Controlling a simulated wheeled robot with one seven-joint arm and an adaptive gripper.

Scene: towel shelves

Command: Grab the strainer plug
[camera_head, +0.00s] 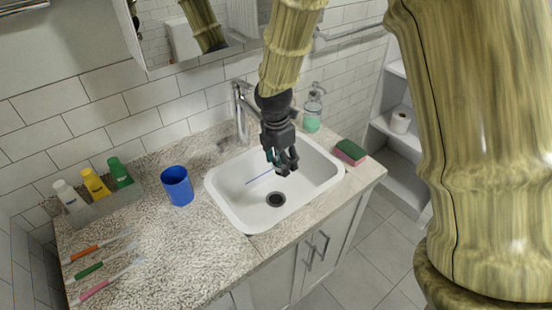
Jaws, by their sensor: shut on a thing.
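My gripper (286,168) points down over the white sink basin (222,196), above and slightly right of the drain. Its dark fingers are shut on a small dark thing, which I take to be the strainer plug; its shape is mostly hidden by the fingers. A dark round drain (275,199) with a lighter rim shows in the basin floor, apart from the fingertips. A small teal patch shows at the gripper's left side; I cannot tell what it is.
A thin blue stick (259,177) shows in the basin, left of my gripper. The faucet (240,112) stands behind. A soap bottle (312,110), a sponge (351,152), a blue cup (177,186), several small bottles (94,184) and toothbrushes (90,270) are on the counter (205,250).

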